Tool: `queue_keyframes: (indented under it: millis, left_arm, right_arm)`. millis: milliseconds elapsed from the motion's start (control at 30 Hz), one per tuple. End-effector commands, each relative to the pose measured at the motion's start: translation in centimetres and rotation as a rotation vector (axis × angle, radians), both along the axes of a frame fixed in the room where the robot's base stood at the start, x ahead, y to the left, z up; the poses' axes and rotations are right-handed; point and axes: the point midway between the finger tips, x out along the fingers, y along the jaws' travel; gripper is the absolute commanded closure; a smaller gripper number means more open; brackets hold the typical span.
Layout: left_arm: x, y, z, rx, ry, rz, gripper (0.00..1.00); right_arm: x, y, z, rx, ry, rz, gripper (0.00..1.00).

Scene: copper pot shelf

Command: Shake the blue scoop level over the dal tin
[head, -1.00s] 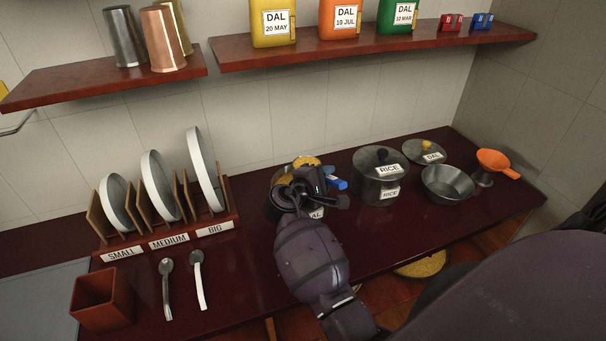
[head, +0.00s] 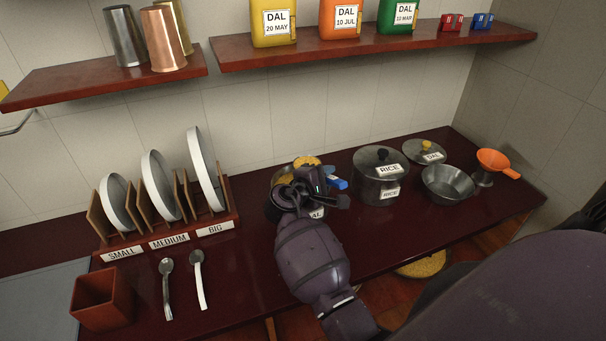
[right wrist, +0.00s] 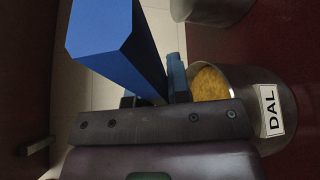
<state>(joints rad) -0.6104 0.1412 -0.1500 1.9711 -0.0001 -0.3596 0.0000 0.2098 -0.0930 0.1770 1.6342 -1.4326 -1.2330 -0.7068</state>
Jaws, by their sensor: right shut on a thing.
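The dal tin (head: 272,211) stands open on the dark counter, partly hidden behind my right gripper; yellow dal (right wrist: 210,85) shows inside it in the right wrist view. My right gripper (head: 322,184) is at the tin's mouth and is shut on the blue scoop. A blue part of the scoop (head: 338,183) sticks out to the right of the fingers, and a long blue part (right wrist: 118,42) fills the upper left of the right wrist view. Yellow dal (head: 306,161) shows just behind the gripper; I cannot tell whether it lies in the scoop or tin. My left gripper is out of view.
A plate rack (head: 170,240) stands left, with two spoons (head: 198,280) in front. A shelf (head: 350,49) is above.

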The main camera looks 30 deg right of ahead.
Motion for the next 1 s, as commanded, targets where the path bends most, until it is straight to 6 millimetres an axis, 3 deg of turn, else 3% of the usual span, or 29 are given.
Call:
queue_keyframes:
  millis: [533, 1000]
  left_arm:
    - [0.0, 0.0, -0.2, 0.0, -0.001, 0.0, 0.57]
    - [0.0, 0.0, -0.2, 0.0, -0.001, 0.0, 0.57]
  right_arm:
    - [0.9, 1.5, 0.0, 0.001, -0.001, 0.001, 1.0]
    - [0.9, 1.5, 0.0, -0.001, -0.001, 0.0, 1.0]
